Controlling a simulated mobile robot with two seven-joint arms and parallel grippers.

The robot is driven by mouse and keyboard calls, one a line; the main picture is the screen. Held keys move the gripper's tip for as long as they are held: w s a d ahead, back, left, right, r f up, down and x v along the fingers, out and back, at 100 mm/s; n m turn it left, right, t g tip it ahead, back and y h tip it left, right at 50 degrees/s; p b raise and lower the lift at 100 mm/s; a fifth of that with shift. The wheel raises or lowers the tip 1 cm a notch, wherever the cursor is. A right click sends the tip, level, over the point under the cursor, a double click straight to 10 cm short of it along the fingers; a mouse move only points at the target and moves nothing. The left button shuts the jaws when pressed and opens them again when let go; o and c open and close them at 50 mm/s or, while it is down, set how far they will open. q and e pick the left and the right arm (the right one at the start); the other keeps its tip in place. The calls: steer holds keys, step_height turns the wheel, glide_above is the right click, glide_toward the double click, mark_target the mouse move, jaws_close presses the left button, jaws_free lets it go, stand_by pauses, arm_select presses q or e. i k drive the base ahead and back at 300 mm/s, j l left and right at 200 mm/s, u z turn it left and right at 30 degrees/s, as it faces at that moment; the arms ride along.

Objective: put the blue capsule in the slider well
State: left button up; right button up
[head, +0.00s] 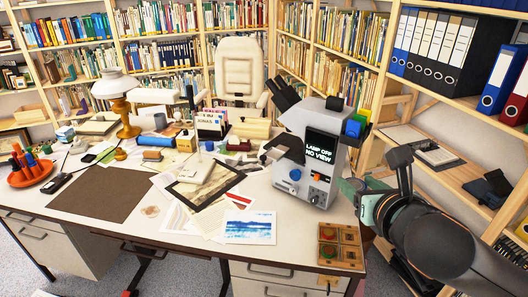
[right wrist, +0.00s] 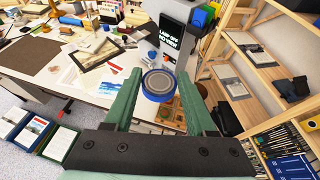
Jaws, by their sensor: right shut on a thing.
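The blue capsule (right wrist: 158,86), round with a grey disc-like face and blue rim, sits between the two green fingers of my right gripper (right wrist: 158,82) in the right wrist view. The gripper is shut on it. In the head view my right gripper (head: 358,190) is at the desk's right end, just right of the microscope, with the capsule not clearly visible. A wooden tray (head: 341,237) with several square compartments lies at the desk's front right corner. I cannot tell which part is the slider well. My left gripper is out of view.
A grey microscope (head: 308,150) with a lit "LAMP OFF NO VIEW" screen stands close left of the gripper. Prints (head: 250,228) and a dark frame lie on the white desk (head: 120,222). Wooden shelves (head: 455,178) stand at the right.

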mark_target(274, 154)
steer(key=i+l+u, duration=0.2)
steer(key=i+u, duration=0.3)
steer(key=i+l+u, duration=0.3)
steer(key=u, duration=0.15)
